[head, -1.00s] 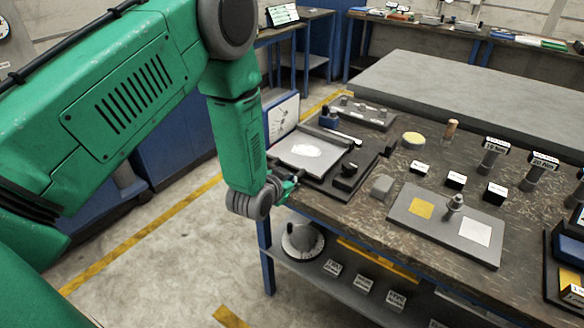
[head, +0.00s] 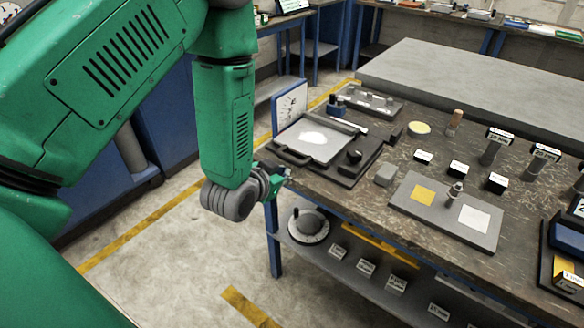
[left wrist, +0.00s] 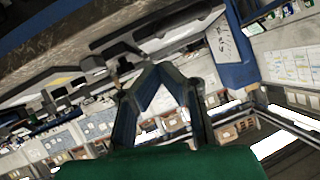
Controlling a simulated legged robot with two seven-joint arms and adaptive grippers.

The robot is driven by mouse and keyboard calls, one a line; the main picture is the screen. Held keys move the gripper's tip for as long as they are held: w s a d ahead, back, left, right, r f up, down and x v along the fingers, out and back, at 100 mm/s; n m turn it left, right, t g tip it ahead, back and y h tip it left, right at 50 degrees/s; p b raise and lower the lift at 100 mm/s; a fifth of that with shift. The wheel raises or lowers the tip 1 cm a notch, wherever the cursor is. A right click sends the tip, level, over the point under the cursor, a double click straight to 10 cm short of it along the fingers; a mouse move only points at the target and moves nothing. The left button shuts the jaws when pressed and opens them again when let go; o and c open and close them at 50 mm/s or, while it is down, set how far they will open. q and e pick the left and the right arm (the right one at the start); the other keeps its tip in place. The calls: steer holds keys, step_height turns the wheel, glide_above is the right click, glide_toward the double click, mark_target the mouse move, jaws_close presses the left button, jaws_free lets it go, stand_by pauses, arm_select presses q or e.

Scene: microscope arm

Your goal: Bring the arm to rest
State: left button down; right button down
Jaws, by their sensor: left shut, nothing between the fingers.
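My left gripper (head: 284,174) is at the near left edge of the workbench (head: 345,205), just in front of the dark apparatus base. In the left wrist view the two fingers of the left gripper (left wrist: 155,72) meet at their tips with nothing between them. My left arm, green with grey joints, comes in from the left and its forearm hangs down to the gripper. I cannot tell whether the gripper touches the bench edge. My right gripper is not in view.
On the bench are a dark apparatus with a pale plate (head: 318,138), a white dial panel (head: 290,103), a grey block (head: 386,174) and a grey board (head: 445,212) with yellow and white squares. A round dial device (head: 308,225) sits on the lower shelf. Floor left of the bench is clear.

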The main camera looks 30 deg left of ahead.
arm_select(q)
steer(key=s+d+f+g+b, duration=0.2)
steer(key=s+f+g, duration=0.4)
steer(key=s+f, duration=0.4)
steer(key=s+d+f+n+g+h+b, duration=0.1)
steer(key=s+f+g, duration=0.4)
steer(key=s+f, duration=0.5)
steer(key=s+d+b, duration=0.1)
steer(key=s, duration=0.8)
steer(key=shift+s+f+g, duration=0.3)
steer(key=shift+f+g, duration=0.1)
steer(key=shift+d, duration=0.2)
steer(key=shift+w, duration=0.2)
steer(key=shift+a, duration=0.1)
